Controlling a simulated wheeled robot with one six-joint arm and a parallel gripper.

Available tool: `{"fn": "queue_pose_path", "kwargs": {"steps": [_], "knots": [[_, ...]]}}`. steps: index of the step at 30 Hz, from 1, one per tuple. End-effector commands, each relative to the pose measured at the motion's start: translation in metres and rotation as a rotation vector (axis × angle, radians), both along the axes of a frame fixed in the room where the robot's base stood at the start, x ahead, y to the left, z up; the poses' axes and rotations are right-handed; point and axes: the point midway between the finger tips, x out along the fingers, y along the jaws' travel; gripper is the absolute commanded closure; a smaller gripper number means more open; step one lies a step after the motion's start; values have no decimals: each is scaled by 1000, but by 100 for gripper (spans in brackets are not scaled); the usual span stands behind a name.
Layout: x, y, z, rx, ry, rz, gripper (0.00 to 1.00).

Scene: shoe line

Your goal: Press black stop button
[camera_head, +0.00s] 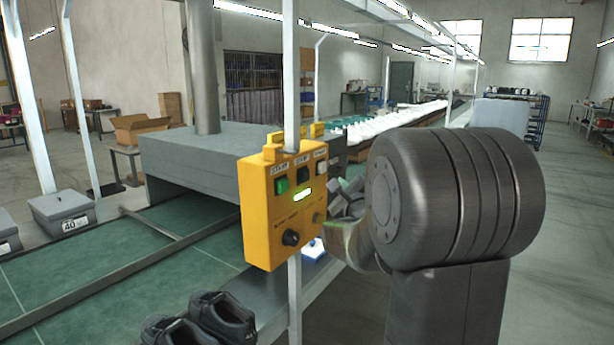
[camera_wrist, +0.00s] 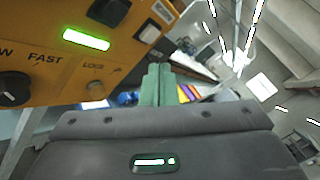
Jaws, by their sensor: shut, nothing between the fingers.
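The yellow control box (camera_head: 262,222) hangs on a white post in the head view; it fills the upper left of the wrist view (camera_wrist: 60,65). The black stop button (camera_head: 303,175) sits in its top row, between a green start button (camera_head: 282,186) and a white button (camera_head: 321,167). In the wrist view the black button (camera_wrist: 109,11) is partly cut off by the top edge. My gripper (camera_wrist: 157,72) is shut and empty, its green fingers pointing up, below and right of the black button. They appear apart from it. In the head view my arm mostly hides the gripper.
The box also carries a lit green display (camera_head: 303,195), a black knob (camera_head: 291,238) and a small lock (camera_wrist: 95,90). A green conveyor (camera_head: 150,260) and a grey machine housing (camera_head: 190,155) lie behind. Black shoes (camera_head: 222,318) stand below the box.

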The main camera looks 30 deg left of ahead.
Motion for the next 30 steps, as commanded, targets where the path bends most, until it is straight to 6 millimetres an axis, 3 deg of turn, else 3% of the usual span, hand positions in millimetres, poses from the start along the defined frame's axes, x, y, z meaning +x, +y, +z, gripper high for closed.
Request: {"fn": "queue_pose_path", "kwargs": {"steps": [9,15,30], "knots": [[3,47,4,-2,2,3,100],[5,66,0,0,-1,1,100],[5,74,0,-1,0,1,100]]}}
